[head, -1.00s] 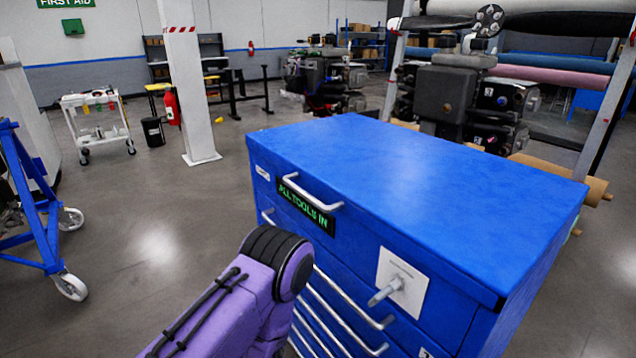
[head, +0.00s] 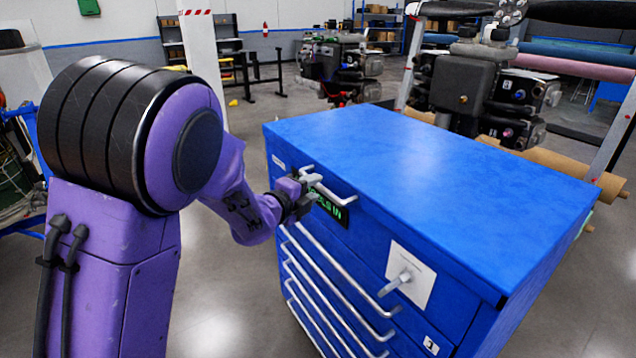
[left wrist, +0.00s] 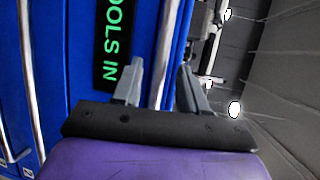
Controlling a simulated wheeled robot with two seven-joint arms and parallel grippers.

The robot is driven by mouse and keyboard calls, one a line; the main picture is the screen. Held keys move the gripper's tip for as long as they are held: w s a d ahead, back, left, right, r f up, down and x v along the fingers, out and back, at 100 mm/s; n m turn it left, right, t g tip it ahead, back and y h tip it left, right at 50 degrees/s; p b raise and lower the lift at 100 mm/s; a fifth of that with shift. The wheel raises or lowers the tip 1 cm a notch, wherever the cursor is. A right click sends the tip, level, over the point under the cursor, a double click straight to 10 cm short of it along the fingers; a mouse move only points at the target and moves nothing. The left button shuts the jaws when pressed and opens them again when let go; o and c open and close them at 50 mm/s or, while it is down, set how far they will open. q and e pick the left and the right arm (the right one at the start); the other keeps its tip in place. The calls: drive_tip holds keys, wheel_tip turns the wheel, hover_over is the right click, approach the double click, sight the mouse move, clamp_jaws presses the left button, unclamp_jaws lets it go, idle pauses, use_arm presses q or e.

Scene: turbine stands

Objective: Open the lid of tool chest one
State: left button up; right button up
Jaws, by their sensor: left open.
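The blue tool chest (head: 445,285) stands at the centre right, its lid (head: 420,180) lying flat and closed. A silver lid handle (head: 341,198) is on the upper front edge, by the black "ALL TOOLS IN" label (head: 330,207). My left gripper (head: 312,186) is at the left end of this handle. In the left wrist view the open fingers (left wrist: 162,82) point at the chest front, with the handle bar (left wrist: 170,40) running between them. Whether they touch it I cannot tell. The label (left wrist: 111,45) shows left of the fingers. My right gripper is not in view.
Several silver drawer handles (head: 330,285) run down the chest front below the lid. A T-shaped knob (head: 396,282) sticks out from a white plate. Engine units (head: 480,95) and rolls stand behind the chest. Grey floor (head: 225,335) lies open at its left.

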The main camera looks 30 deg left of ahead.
sight(316, 187)
use_arm(q)
drive_tip(key=shift+w+f, duration=0.15)
drive_tip(key=shift+w, duration=0.6)
drive_tip(key=shift+w+f, duration=0.1)
drive_tip(key=shift+w, duration=0.65)
drive_tip(key=shift+c, duration=0.2)
